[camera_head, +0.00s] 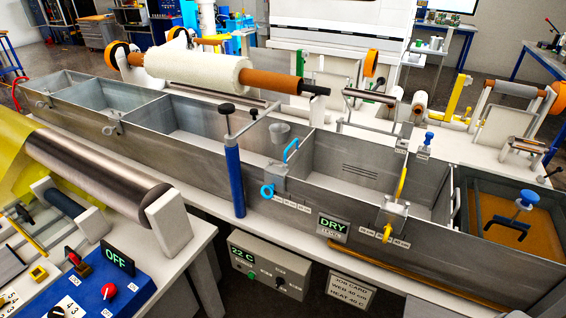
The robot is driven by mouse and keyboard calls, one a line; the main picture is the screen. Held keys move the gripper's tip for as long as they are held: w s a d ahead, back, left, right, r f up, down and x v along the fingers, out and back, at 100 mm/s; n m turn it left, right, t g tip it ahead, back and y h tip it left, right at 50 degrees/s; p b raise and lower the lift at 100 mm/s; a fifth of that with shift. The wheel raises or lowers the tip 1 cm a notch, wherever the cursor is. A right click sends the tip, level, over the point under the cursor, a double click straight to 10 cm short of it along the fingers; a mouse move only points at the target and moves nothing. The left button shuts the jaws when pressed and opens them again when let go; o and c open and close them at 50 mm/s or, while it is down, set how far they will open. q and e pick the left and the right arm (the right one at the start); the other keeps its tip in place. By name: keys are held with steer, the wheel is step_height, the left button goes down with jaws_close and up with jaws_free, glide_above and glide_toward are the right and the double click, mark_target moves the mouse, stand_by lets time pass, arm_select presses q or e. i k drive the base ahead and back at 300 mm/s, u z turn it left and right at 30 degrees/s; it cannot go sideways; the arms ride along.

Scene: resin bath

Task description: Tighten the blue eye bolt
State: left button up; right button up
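The blue eye bolt (267,191) shows as a small blue ring on the front wall of the long grey metal bath (160,140). It sits at the left side of a metal clamp bracket (290,188), with small labels below it. How tight it is cannot be told. A blue handle (291,150) stands above the same bracket. A similar yellow eye bolt (387,233) is on another bracket farther right. Neither of my grippers is in view, and nothing is touching the blue eye bolt.
A blue post (234,180) with a black knob stands just left of the bolt. A steel roller (95,165) is at left. A white roll (198,68) lies above the bath.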

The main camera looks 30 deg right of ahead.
mark_target(271, 189)
steer(key=z, duration=0.8)
